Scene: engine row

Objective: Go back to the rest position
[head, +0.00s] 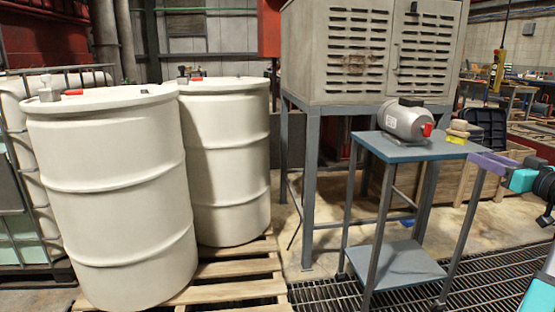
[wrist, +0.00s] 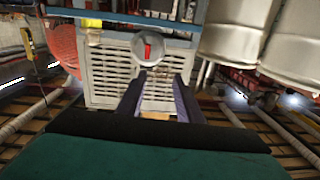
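My gripper (head: 494,164) is at the right of the head view, with purple fingers pointing left toward the right edge of the blue-grey cart (head: 400,149). In the wrist view, my gripper's two fingers (wrist: 157,92) stand apart, with nothing seen between them but the background. A grey motor (head: 404,121) with a red part lies on the cart's top, left of my gripper and apart from it. Its round end also shows in the wrist view (wrist: 150,47), beyond the fingertips.
Small blocks (head: 462,130), one yellow, lie on the cart beside the motor. A louvred grey cabinet (head: 345,50) on legs stands behind. Two white drums (head: 110,190) (head: 228,150) stand on a wooden pallet (head: 235,290) at left. Floor grating (head: 320,295) lies around the cart.

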